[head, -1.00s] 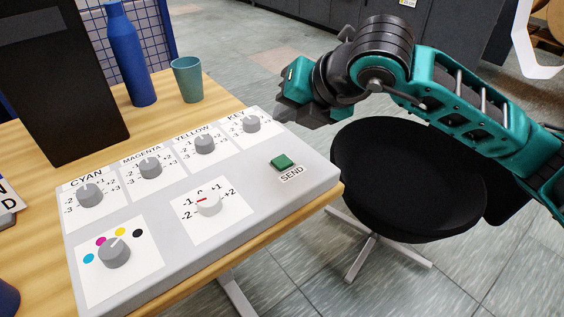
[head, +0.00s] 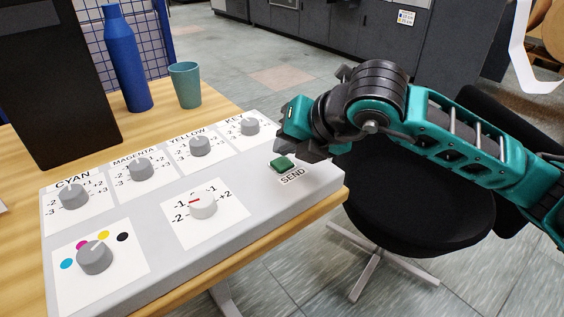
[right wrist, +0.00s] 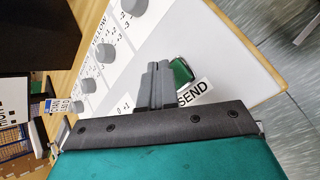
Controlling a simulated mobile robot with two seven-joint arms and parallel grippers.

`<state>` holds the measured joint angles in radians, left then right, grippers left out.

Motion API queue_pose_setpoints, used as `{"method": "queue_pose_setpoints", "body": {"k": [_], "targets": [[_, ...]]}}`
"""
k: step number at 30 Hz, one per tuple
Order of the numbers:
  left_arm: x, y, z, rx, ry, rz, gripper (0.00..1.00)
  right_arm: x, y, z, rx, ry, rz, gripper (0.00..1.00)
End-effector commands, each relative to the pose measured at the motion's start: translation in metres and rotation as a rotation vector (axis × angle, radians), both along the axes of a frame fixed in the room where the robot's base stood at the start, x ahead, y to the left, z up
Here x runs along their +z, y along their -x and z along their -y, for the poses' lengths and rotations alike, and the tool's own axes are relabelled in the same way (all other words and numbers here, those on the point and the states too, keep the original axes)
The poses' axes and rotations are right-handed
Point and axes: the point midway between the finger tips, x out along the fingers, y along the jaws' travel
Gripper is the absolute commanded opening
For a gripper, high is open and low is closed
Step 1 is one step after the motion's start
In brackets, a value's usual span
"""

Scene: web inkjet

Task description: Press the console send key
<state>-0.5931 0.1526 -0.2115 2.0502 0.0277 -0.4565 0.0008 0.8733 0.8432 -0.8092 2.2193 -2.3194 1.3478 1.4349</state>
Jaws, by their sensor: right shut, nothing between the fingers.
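The console (head: 130,275) is a light grey sloped panel on a wooden table. Its green send key (head: 283,165) is at the right end, above the printed SEND label (head: 292,177). My right gripper (head: 288,147) is just behind and above the key, its fingers shut and empty. In the right wrist view the shut fingers (right wrist: 155,84) lie just left of the green key (right wrist: 182,70) and overlap its edge in the picture. I cannot tell whether they touch the key. My left gripper is not in view.
A blue bottle (head: 127,60), teal cup (head: 185,85) and dark panel (head: 60,100) stand behind. A black chair (head: 425,205) is on the right.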

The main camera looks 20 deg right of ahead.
Motion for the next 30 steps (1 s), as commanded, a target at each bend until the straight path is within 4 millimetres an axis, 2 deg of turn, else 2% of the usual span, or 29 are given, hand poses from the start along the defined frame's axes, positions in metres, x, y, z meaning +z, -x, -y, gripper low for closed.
{"method": "queue_pose_setpoints", "body": {"k": [30], "targets": [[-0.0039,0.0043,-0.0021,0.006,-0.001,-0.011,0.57,0.0001,-0.0001,0.0000,0.000,0.000,0.000,0.00]]}}
